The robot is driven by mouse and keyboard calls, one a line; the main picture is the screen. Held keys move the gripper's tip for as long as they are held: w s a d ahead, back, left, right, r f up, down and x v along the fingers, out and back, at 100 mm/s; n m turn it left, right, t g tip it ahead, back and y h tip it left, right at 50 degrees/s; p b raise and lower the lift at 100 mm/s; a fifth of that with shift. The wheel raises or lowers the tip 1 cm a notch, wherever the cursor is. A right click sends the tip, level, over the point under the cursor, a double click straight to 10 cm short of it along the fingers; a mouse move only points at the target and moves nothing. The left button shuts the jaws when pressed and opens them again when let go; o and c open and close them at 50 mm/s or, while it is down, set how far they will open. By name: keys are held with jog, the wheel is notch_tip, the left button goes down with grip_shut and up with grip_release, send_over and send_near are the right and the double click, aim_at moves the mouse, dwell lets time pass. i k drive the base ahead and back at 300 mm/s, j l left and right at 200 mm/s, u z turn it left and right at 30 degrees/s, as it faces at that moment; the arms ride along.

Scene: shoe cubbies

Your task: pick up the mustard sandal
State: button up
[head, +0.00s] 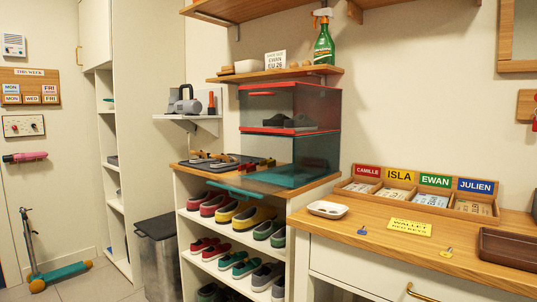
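A pair of mustard-yellow shoes (254,217) stands on the upper shelf of the white shoe rack, between red shoes (214,205) and green-grey ones (268,229). They look like closed shoes. Small sandal-like footwear (222,161) lies on a dark tray on top of the rack, with some tan or yellow parts. Red and yellow footwear (264,165) is beside it, partly behind a clear panel. At this size I cannot tell which piece is the mustard sandal. My gripper is not in view.
Stacked clear boxes stand on the rack: a shut red-trimmed one (290,110) holding dark shoes, and a teal one (310,160) whose front seems lowered. A wooden counter (400,252) is at right. A bin (158,255) and a scooter (60,270) stand left.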

aim_at(206, 159)
jog(key=i+j+u, duration=0.25)
jog(key=i, duration=0.2)
jog(key=i+j+u, duration=0.25)
jog(key=i, duration=0.2)
jog(key=i+j+u, duration=0.2)
jog(key=i, duration=0.25)
